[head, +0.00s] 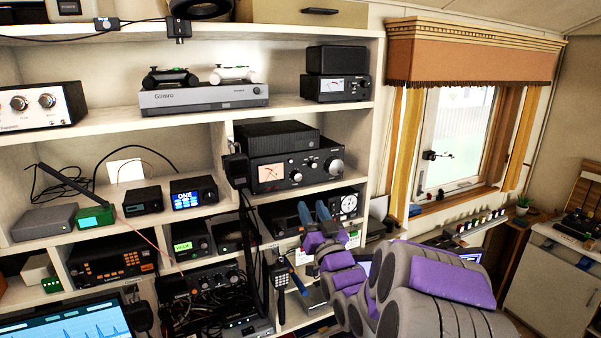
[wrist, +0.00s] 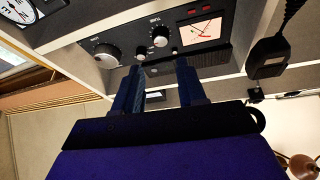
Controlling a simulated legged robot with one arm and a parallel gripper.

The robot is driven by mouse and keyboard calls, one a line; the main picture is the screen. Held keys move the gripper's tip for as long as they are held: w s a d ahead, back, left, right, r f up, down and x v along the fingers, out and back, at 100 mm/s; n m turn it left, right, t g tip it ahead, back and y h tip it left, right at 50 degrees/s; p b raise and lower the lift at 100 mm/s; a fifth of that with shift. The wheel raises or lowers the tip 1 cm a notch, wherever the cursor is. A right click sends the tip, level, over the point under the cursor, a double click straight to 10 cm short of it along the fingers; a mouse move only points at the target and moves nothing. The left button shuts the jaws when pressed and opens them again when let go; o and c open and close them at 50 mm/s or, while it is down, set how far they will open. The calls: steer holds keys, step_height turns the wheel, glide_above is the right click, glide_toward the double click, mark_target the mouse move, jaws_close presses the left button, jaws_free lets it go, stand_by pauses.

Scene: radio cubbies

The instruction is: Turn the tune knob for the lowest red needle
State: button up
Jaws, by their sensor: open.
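A black radio (head: 297,168) stands in a middle cubby, with a lit meter (head: 270,173) at its left and knobs to the right. The wrist view is turned over and shows the meter (wrist: 200,31) with a red needle, right of the knobs. A TUNE label lies close to a small silver-faced knob (wrist: 160,40), probably the tune knob. A large knob (wrist: 107,55) is at the left. My gripper (head: 314,209) is open and empty, its fingertips in front of and below the radio. In the wrist view my gripper (wrist: 158,68) has its fingertips near the small knobs, apparently not touching.
A round clock-like dial (head: 348,205) is in the cubby below. A black hand microphone (head: 237,168) hangs at the radio's left, with its cord hanging down. Shelf edges and dividers surround the cubby. A window (head: 455,140) is at the right.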

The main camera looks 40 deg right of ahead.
mark_target(299, 178)
steer(key=x, duration=1)
steer(key=shift+w+p, duration=0.1)
steer(key=shift+p, duration=0.25)
jaws_close()
